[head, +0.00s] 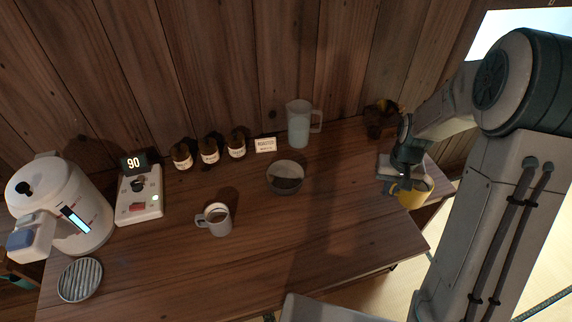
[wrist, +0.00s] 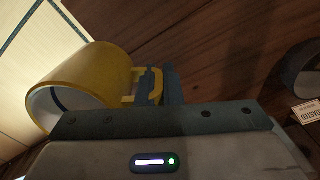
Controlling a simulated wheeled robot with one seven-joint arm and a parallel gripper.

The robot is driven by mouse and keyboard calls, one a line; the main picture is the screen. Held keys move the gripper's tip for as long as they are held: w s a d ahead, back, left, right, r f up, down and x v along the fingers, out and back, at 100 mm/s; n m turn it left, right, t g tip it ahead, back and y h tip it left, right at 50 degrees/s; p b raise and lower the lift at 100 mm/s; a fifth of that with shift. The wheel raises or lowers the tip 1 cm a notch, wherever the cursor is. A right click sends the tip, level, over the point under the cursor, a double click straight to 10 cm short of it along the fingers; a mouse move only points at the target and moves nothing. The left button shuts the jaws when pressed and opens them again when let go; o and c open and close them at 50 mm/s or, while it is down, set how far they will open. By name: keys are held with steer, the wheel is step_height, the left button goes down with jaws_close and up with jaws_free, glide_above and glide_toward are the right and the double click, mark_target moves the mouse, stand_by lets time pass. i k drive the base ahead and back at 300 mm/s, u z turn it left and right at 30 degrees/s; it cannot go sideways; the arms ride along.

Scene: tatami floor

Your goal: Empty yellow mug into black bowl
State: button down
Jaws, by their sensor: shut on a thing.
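The yellow mug (head: 413,196) is at the right end of the wooden table in the head view, partly hidden behind my gripper. My gripper (head: 399,186) is shut on its handle. In the wrist view the mug (wrist: 88,82) lies to the left, its white inside facing the lower left, and my gripper (wrist: 155,86) closes on the handle. I cannot see what the mug holds. A dark rounded thing (wrist: 300,70), perhaps the bowl, shows at the wrist view's right edge.
A grey mug (head: 217,222) with dark contents stands left of the bowl. A clear pitcher (head: 299,124), a small sign (head: 265,145) and several brown jars (head: 209,152) line the back. The table between bowl and gripper is clear.

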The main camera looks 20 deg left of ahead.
mark_target(284, 177)
steer(key=u, duration=0.45)
steer(key=i, duration=0.15)
steer(key=u, duration=1.2)
